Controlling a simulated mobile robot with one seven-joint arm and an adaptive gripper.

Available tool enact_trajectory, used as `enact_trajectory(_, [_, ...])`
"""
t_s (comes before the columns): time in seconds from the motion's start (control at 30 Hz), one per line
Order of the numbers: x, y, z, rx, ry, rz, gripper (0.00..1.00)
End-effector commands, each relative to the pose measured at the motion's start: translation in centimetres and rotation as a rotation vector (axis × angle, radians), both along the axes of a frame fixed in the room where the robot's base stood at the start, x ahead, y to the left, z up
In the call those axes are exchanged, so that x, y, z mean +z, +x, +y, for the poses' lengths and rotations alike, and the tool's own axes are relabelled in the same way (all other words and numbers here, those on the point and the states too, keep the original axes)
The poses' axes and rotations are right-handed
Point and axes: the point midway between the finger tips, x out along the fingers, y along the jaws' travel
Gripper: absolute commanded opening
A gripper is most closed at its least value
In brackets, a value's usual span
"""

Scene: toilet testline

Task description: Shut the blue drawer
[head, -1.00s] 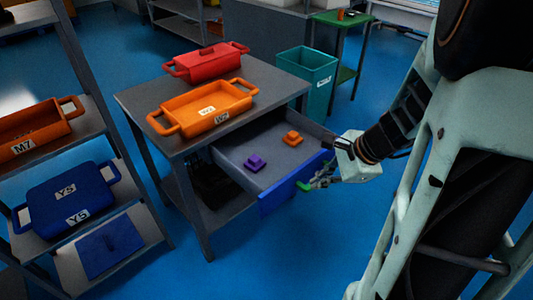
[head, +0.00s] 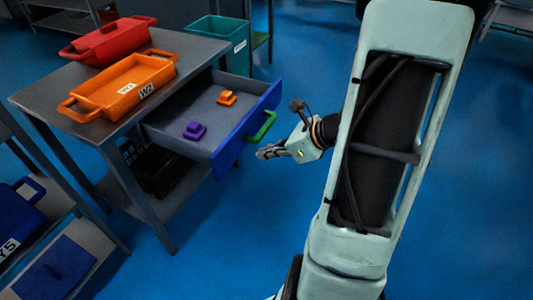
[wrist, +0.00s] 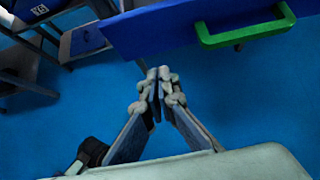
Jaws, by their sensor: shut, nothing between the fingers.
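The blue drawer (head: 228,150) is pulled out from the grey table (head: 70,82). Its blue front carries a green handle (head: 263,127). A purple block (head: 194,131) and an orange block (head: 227,98) lie inside it. My gripper (head: 262,154) is shut and empty, just in front of the drawer front, below and beside the handle. In the wrist view the shut fingertips (wrist: 158,75) point toward the blue front (wrist: 160,28), apart from it, with the green handle (wrist: 245,32) up and to the right.
A teal bin (head: 222,32) stands behind the table. A shelf with blue containers (head: 20,210) is at the left. Blue floor is free in front of the drawer.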

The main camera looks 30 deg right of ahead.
Motion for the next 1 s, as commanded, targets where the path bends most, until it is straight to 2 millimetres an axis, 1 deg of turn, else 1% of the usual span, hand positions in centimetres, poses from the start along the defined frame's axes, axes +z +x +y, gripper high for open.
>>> enact_trajectory(0.03, [-1.2, 0.6, 0.7, 0.005, 0.001, 0.002, 0.00])
enact_trajectory(0.27, [-4.5, 3.5, 2.9, 0.005, 0.000, 0.001, 0.00])
enact_trajectory(0.4, [-4.2, 5.3, 4.2, 0.006, -0.003, -0.002, 0.00])
enact_trajectory(0.53, [-4.1, 6.2, 4.9, 0.003, -0.002, -0.001, 0.00])
enact_trajectory(0.7, [-4.1, 6.7, 5.2, 0.002, -0.002, -0.001, 0.00])
enact_trajectory(1.0, [-4.1, 6.7, 5.3, 0.002, -0.002, -0.001, 0.00])
